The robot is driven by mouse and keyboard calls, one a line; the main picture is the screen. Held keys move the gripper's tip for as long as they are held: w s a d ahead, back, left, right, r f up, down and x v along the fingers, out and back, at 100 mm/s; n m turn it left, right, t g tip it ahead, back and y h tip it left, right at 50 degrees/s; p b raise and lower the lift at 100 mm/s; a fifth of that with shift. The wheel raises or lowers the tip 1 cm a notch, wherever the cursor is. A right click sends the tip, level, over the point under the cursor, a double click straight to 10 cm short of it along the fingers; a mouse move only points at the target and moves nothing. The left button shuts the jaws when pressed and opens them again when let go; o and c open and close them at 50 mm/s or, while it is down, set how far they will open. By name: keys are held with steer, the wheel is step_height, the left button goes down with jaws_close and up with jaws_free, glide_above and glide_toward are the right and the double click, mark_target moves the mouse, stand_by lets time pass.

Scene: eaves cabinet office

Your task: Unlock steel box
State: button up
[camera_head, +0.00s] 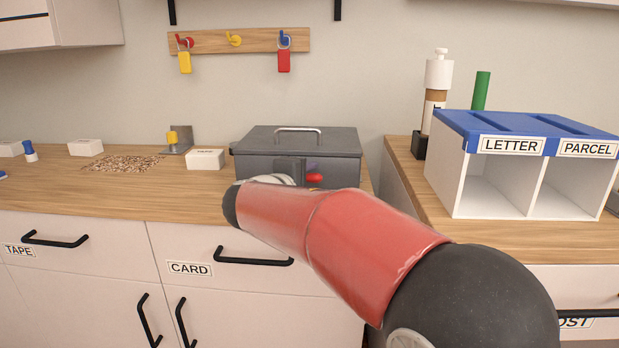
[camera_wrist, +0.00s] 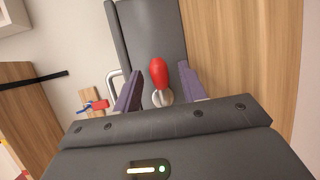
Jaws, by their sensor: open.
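The grey steel box (camera_head: 330,143) stands on the wooden counter with its lid down and a metal handle on top. It fills the upper middle of the wrist view (camera_wrist: 150,25). A red grip (camera_wrist: 158,72) with a round silver piece at its base sits at the box's front; it also shows in the head view (camera_head: 314,178). Whether it is a key or a fixed knob I cannot tell. My gripper (camera_wrist: 160,75) is open, its two purple fingers on either side of the red grip, with gaps. My arm hides part of the box front in the head view.
A hook board (camera_head: 210,42) on the wall carries a yellow tag (camera_head: 185,62) and a red tag (camera_head: 284,61). A blue-topped sorter (camera_head: 478,128) stands right. A white block (camera_head: 206,160) and a pile of small bits (camera_head: 124,163) lie left of the box.

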steer(key=shift+w+d, duration=0.1)
steer(key=shift+w, duration=0.05)
jaws_close()
